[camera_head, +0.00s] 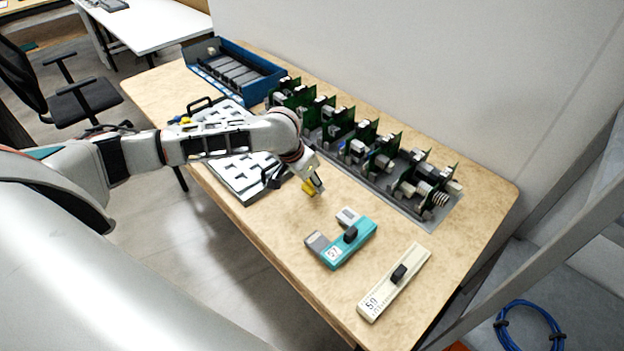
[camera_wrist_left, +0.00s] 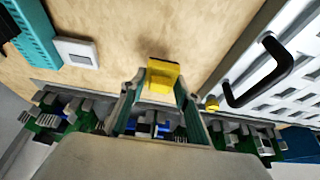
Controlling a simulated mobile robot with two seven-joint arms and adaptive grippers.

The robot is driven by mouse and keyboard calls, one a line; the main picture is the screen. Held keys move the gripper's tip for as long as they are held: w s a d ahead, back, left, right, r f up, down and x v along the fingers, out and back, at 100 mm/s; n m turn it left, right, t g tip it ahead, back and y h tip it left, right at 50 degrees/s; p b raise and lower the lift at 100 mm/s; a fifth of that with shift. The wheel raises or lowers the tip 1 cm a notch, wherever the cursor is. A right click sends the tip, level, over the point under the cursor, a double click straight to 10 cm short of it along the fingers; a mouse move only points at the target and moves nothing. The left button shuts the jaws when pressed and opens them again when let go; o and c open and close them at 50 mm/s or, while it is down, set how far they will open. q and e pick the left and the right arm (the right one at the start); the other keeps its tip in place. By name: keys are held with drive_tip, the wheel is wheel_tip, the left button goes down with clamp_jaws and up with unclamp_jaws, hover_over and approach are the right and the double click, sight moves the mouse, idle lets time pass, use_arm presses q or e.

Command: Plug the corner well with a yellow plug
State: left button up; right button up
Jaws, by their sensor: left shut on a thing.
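My left gripper (camera_head: 316,186) is shut on a yellow plug (camera_head: 307,188) and holds it over the table, right of the white tray (camera_head: 236,184). In the left wrist view the yellow plug (camera_wrist_left: 162,76) shows between the fingertips of my left gripper (camera_wrist_left: 160,88). The white tray has rows of slots and dark handles and is partly covered by my left arm. A second small yellow piece (camera_wrist_left: 212,103) shows beside the tray handle in the wrist view. I cannot make out the corner well. My right gripper is not in view.
A row of green circuit boards (camera_head: 345,122) stands along the wall side. A blue bin (camera_head: 262,76) is at the far end. A teal block (camera_head: 346,247) and a cream block (camera_head: 408,285) lie at the near right. Bare table (camera_head: 285,240) lies left of the teal block.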

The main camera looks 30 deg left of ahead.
use_arm(q)
drive_tip(key=shift+f, duration=1.05)
drive_tip(key=o, duration=1.3)
